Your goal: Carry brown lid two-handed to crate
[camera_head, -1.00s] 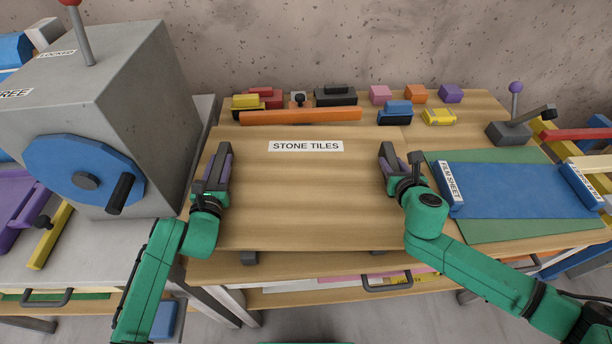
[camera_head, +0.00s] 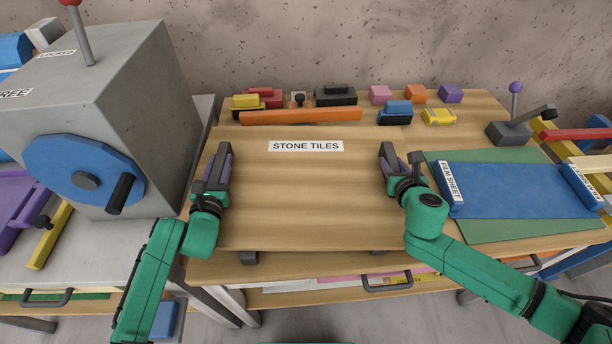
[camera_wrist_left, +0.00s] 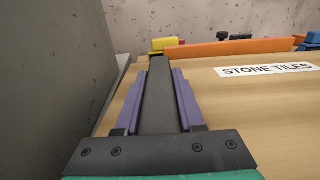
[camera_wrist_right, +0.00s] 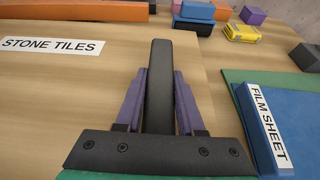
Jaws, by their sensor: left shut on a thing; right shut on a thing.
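The brown lid (camera_head: 305,200) is a broad, flat wood-coloured panel with a white STONE TILES label near its far side. My left gripper (camera_head: 218,165) is shut on the lid at its left side. My right gripper (camera_head: 391,163) is shut on it at its right side. Both grippers also show in the left wrist view (camera_wrist_left: 158,95) and the right wrist view (camera_wrist_right: 160,90), each with a dark bar between purple parts, over the wood surface. The panel looks level. Dark blocks (camera_head: 249,257) show under its front edge. I cannot make out a crate.
An orange bar (camera_head: 300,116) and several small coloured blocks line the back of the table. A blue film sheet (camera_head: 515,190) on a green mat (camera_head: 500,231) lies close on the right. A grey machine with a blue wheel (camera_head: 82,176) stands on the left.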

